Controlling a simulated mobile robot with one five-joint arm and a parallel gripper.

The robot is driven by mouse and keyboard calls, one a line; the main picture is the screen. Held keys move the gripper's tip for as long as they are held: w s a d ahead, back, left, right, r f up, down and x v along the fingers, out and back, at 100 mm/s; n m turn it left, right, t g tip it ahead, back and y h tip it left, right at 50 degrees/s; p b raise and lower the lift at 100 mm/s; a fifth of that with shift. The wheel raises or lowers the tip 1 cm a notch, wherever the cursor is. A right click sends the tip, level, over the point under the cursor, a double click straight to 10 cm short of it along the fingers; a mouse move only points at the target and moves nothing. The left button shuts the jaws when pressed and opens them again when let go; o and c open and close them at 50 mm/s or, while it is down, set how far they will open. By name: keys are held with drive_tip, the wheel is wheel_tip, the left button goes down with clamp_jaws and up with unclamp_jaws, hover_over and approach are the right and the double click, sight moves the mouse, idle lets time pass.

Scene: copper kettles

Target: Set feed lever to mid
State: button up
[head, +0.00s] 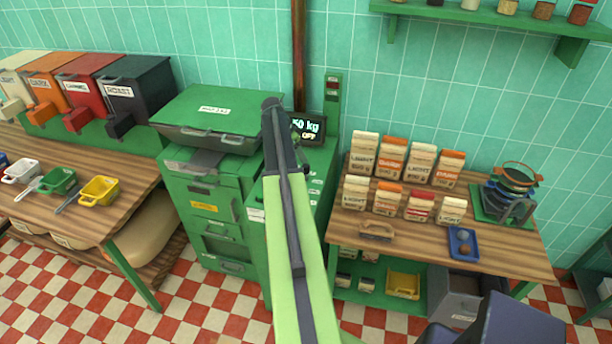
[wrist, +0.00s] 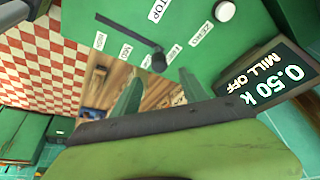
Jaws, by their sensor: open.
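In the wrist view, a green control panel (wrist: 185,30) fills the top. The lever's end is near the rightmost of these. My gripper (wrist: 160,78) is open, its two green fingers apart with nothing between them. The fingertips appear just below the lever's end; I cannot tell if they touch it.
A display (wrist: 282,82) reading 0.50 and MILL OFF stands right of the fingers. A white knob (wrist: 225,11) is on the panel. The green mill (head: 215,190) has a wooden table (head: 350,228) with bags to its right and another table (head: 110,220) to its left.

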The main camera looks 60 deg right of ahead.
sight(305, 166)
drive_tip(key=b+x, duration=0.6)
drive_tip(key=x, duration=0.3)
drive_tip(key=shift+w+b, duration=0.1)
drive_tip(key=shift+b, duration=0.3)
clamp_jaws()
drive_tip(key=shift+w+r, duration=0.1)
idle(0.5)
